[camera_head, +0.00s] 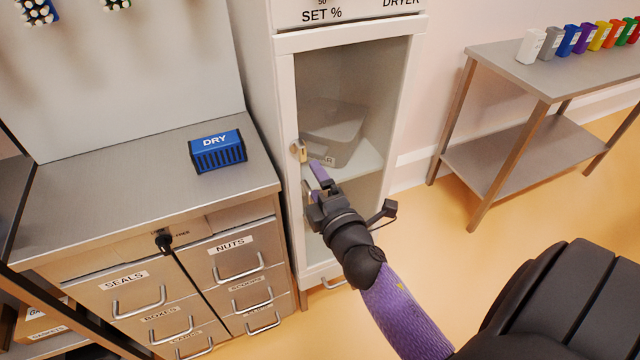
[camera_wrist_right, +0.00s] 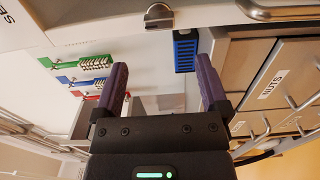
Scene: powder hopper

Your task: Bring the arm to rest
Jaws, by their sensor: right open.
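My right gripper (camera_head: 318,175) reaches up in front of the dryer cabinet (camera_head: 290,150), near the left edge of its glass door. Its two purple fingers are apart with nothing between them, as the right wrist view (camera_wrist_right: 162,85) also shows. The purple right arm (camera_head: 400,300) comes in from the lower right. A small latch (camera_head: 298,150) on the door's left frame is just above the fingertips; I cannot tell whether they touch. The door looks closed. A clear bin (camera_head: 333,130) sits on a shelf behind the glass. My left gripper is out of view.
A blue DRY box (camera_head: 218,152) stands on the metal counter (camera_head: 110,190) at left, above labelled drawers (camera_head: 240,267). At right, a metal table (camera_head: 570,80) holds a row of coloured containers (camera_head: 583,38). The floor (camera_head: 450,225) between the cabinet and table is clear.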

